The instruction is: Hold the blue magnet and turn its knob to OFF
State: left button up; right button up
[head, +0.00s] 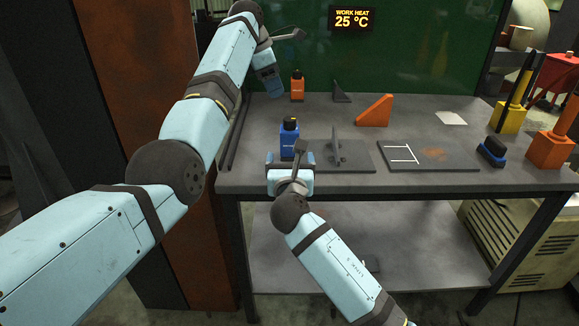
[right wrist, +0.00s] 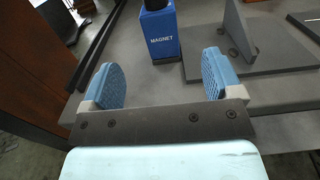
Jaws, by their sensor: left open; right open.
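The blue magnet (head: 289,142) stands upright on the table, a block with white lettering and a dark knob (head: 290,124) on top. In the right wrist view the magnet (right wrist: 160,36) reads MAGNET and its knob is cut off by the top edge. My right gripper (head: 289,158) is open just in front of the magnet. In the wrist view its blue pads (right wrist: 163,79) stand wide apart with the magnet beyond them, not between them. My left gripper (head: 268,84) is open above the table's left side, behind and left of the magnet, apart from it. The knob's setting is too small to read.
A dark plate with an upright bracket (head: 335,142) stands right of the magnet. An orange block with a dark top (head: 297,88) stands behind it. An orange wedge (head: 375,111), a marked plate (head: 430,154) and a blue-black block (head: 491,153) are further right. A dark rail runs along the left edge.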

aim_at(290, 142)
jog(key=w, duration=0.9)
jog(key=w+f, duration=0.1)
jog(key=w, duration=0.3)
jog(key=shift+w+a+f, duration=0.1)
jog(key=shift+w, duration=0.1)
jog(key=c, duration=1.3)
